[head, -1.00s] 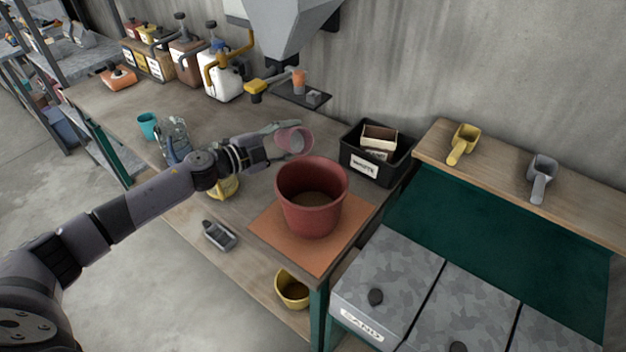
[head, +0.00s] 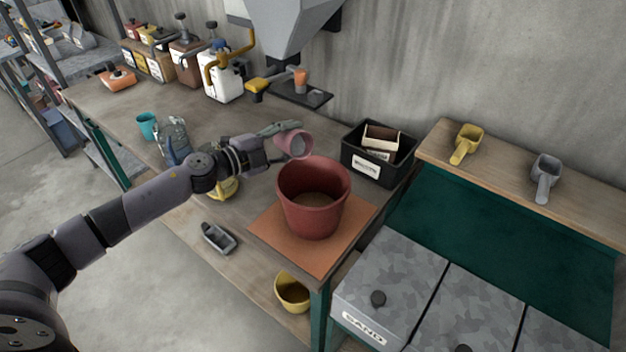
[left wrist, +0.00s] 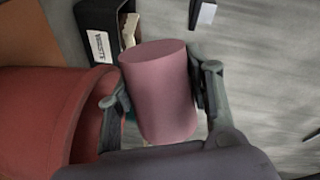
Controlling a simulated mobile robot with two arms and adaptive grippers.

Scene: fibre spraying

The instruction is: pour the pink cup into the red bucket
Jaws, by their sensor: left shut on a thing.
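The pink cup (head: 294,144) is tilted beside and just above the back left rim of the red bucket (head: 312,212), its mouth turned toward the right. My left gripper (head: 280,139) is shut on the pink cup. In the left wrist view the pink cup (left wrist: 160,92) sits between the two fingers of my left gripper (left wrist: 157,98), and the red bucket (left wrist: 40,115) is at the left. The bucket stands upright on an orange mat (head: 279,240) and has brown material at its bottom. No stream from the cup can be seen. My right gripper is not in view.
A black bin (head: 390,170) with small boxes stands behind the bucket at the right. A teal cup (head: 147,125) and several containers stand farther back.

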